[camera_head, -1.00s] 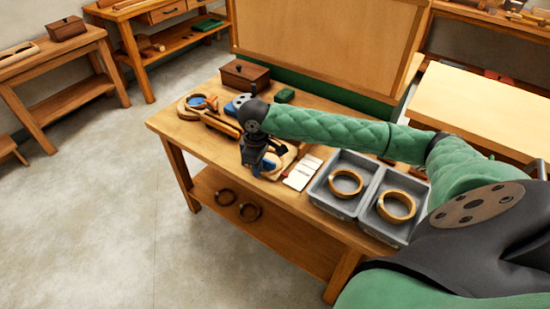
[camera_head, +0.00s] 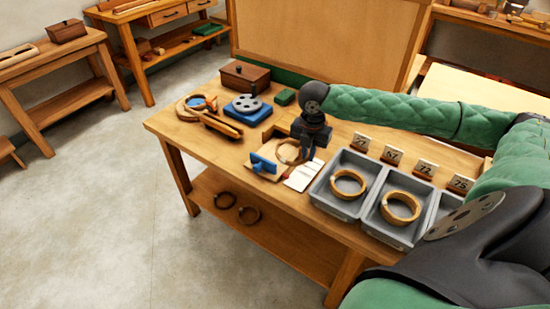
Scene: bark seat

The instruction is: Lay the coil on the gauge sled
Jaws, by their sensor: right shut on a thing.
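My right gripper (camera_head: 304,150) points down over the table and is shut on a tan ring-shaped coil (camera_head: 281,156), gripping its right side. The coil is over the gauge sled (camera_head: 259,149), a light wooden board with a blue block (camera_head: 262,164) at its front left. I cannot tell whether the coil touches the board or hangs just above it. The gripper hides part of the coil and the sled's right side. My left gripper is not in view.
Grey trays (camera_head: 323,198) right of the sled hold similar coils (camera_head: 348,183), with numbered wooden tags (camera_head: 392,155) behind. A white card (camera_head: 303,175) lies beside the sled. A blue-based disc device (camera_head: 247,106), wooden box (camera_head: 245,76) and green block (camera_head: 284,97) stand behind.

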